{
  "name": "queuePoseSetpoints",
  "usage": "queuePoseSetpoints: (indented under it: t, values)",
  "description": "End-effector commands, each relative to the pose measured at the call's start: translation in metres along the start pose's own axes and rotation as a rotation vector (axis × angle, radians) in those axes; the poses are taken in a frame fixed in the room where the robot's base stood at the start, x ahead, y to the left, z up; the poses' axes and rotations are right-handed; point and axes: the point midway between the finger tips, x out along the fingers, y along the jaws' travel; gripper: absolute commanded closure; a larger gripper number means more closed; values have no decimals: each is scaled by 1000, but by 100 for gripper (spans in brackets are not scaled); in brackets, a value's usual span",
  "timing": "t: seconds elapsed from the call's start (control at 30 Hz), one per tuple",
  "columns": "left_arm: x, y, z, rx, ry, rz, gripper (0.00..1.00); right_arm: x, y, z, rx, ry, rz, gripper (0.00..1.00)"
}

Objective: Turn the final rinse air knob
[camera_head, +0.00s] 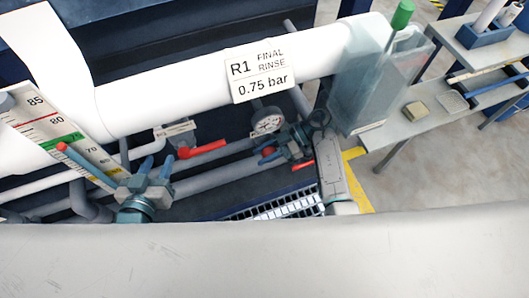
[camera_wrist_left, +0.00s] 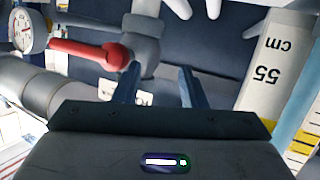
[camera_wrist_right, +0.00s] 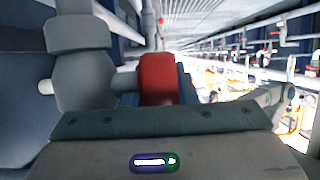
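The final rinse sign (camera_head: 258,75) on the white pipe reads R1, 0.75 bar. A round gauge (camera_head: 267,124) sits below it. A red knob (camera_head: 268,151) shows beside my right gripper (camera_head: 283,148). In the right wrist view the red knob (camera_wrist_right: 158,78) on a grey fitting lies between my right fingers; whether they grip it or only stand around it I cannot tell. My left gripper (camera_head: 157,166) is open and empty, left of the red lever (camera_head: 203,149). This lever also shows in the left wrist view (camera_wrist_left: 90,52), left of the fingers.
A level scale (camera_head: 55,125) stands at the left, near my left gripper. A clear container (camera_head: 385,80) with a green-handled tool (camera_head: 400,18) is at the upper right. A bench (camera_head: 395,130) with small blocks stands beyond it. Pipes crowd the area around both grippers.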

Motion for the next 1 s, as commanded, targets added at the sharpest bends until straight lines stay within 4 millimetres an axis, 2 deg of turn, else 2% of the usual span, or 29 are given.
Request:
queuePoseSetpoints:
  t: [0.17,0.5,0.6,0.77,1.0]
  values:
    - [-1,0,2,-2,-18,1,62,-1,0,0,1,16,-1,97]
    - [-25,6,57,-41,-293,9,62,-4,0,-3,4,199,0,97]
    - [-28,6,63,-45,-323,10,62,-5,0,-3,3,275,0,97]
    - [-22,5,55,-38,-275,8,62,-6,0,-3,2,395,0,97]
    - [-6,1,22,-15,-106,3,62,-8,1,-4,0,533,1,97]
